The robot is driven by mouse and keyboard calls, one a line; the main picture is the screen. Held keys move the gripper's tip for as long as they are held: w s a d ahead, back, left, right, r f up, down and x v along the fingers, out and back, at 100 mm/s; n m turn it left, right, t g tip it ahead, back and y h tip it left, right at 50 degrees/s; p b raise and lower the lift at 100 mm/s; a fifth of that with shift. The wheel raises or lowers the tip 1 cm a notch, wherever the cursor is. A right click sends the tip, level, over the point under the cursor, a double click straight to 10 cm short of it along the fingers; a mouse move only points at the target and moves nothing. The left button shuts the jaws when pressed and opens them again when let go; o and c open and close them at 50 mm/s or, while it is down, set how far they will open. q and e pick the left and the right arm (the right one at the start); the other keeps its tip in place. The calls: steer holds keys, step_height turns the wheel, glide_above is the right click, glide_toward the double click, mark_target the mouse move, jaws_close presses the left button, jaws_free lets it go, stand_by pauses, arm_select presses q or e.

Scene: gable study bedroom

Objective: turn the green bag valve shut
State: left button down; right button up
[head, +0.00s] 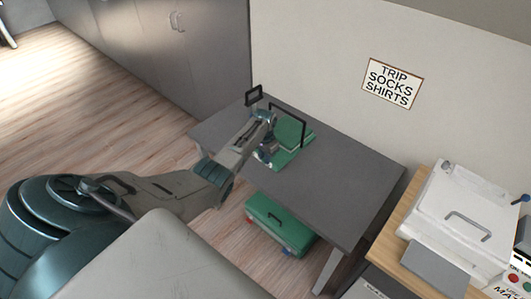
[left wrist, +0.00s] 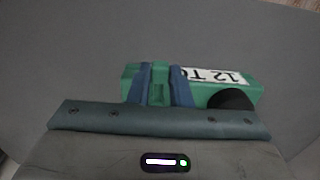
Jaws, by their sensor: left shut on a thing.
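A green bag (head: 290,133) lies on the grey desk, with a white label lettered "12 TO", upside down in the left wrist view (left wrist: 215,76). My left arm reaches over the desk to the bag's near left side. My left gripper (head: 264,150) is at the bag. In the left wrist view its two blue fingers (left wrist: 162,85) are shut on a small green part (left wrist: 158,92), which looks like the valve. The fingers hide some of it, so its turn angle cannot be told. My right gripper is not in view.
The desk (head: 345,190) is clear to the right of the bag. A green case (head: 280,222) stands on the floor beneath it. A white lidded box (head: 465,215) stands on a wooden top at the right. A sign (head: 392,83) hangs on the wall.

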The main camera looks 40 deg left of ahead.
arm_select(q)
steer(key=shift+w, duration=0.1)
stand_by(0.3)
steer(key=c, duration=1.3)
jaws_free()
steer(key=shift+r, duration=0.15)
step_height(320, 180, up, 11)
steer(key=shift+f+b, duration=0.2)
steer(key=shift+b, duration=0.4)
